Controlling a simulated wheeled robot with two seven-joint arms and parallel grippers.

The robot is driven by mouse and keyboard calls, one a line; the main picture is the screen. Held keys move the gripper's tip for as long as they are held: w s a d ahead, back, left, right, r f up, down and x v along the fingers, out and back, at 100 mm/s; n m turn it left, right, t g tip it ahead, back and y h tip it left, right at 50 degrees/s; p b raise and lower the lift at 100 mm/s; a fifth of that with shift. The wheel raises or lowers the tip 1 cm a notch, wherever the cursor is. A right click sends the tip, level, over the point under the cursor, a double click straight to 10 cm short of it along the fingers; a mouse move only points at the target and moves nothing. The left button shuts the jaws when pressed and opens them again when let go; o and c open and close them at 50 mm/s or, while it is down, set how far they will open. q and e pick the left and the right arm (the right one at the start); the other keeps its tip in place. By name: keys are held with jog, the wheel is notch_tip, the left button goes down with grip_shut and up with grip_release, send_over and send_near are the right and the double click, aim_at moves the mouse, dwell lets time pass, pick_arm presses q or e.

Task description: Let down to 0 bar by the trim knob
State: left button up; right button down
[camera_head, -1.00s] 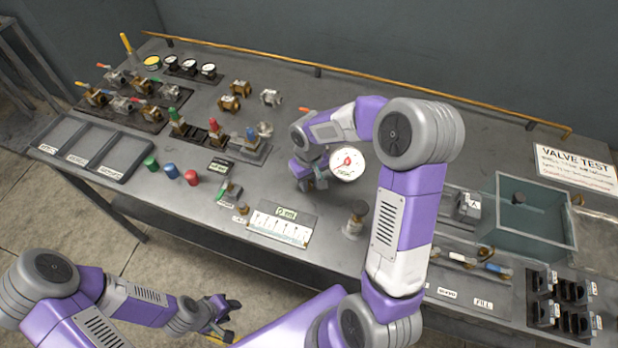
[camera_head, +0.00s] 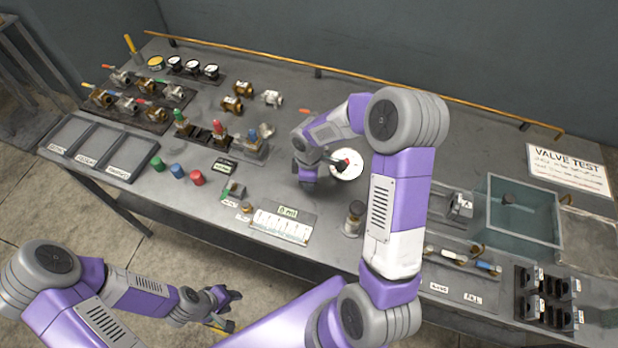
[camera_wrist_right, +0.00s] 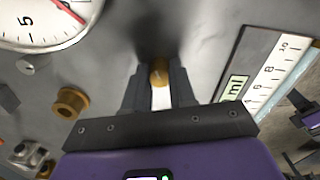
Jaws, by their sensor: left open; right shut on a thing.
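The white round gauge (camera_head: 346,167) stands on the bench beside my right gripper (camera_head: 308,180). In the right wrist view the gauge (camera_wrist_right: 45,22) is cut off at the top left; a red needle and the figure 5 show, but the full reading cannot be told. In that view my right gripper (camera_wrist_right: 159,82) points at the bench, shut on a small brass knob (camera_wrist_right: 159,71), which seems to be the trim knob. The knob is hidden in the head view. My left gripper (camera_head: 226,299) is open and empty in front of the bench edge.
A clear tank (camera_head: 523,215) is at the right. Several valves (camera_head: 125,105) and empty trays (camera_head: 98,146) fill the left.

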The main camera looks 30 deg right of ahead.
jog(key=n+p, duration=0.3)
jog(key=n, duration=0.3)
jog(key=shift+r, duration=0.15)
jog(key=n+p, duration=0.3)
jog(key=n, duration=0.2)
jog(key=shift+n, duration=0.3)
jog(key=c, duration=0.9)
grip_release()
notch_tip(320, 180, up, 7)
jog(key=shift+r+p, duration=0.2)
jog(key=shift+p, duration=0.45)
